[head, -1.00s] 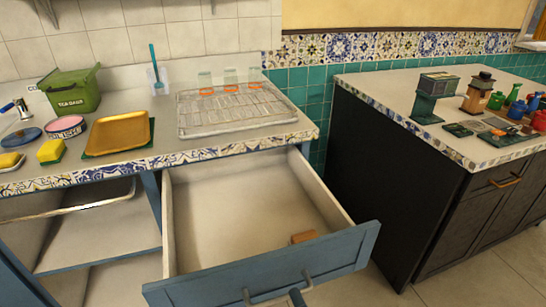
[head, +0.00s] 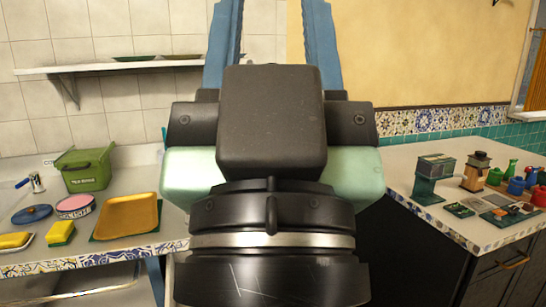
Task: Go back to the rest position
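My gripper (head: 270,40) is raised in the middle of the head view, close to the camera. The wrist and the gripper's body hide the middle of the scene, including the drawer and the wire rack seen earlier. No teapot or samovar can be made out.
On the left counter (head: 110,262) are a green box (head: 85,168), a yellow tray (head: 128,215), a sponge (head: 60,232) and a pink tin (head: 75,205). A wall shelf (head: 120,66) is above. The right counter (head: 425,165) holds a coffee grinder (head: 475,171) and small items.

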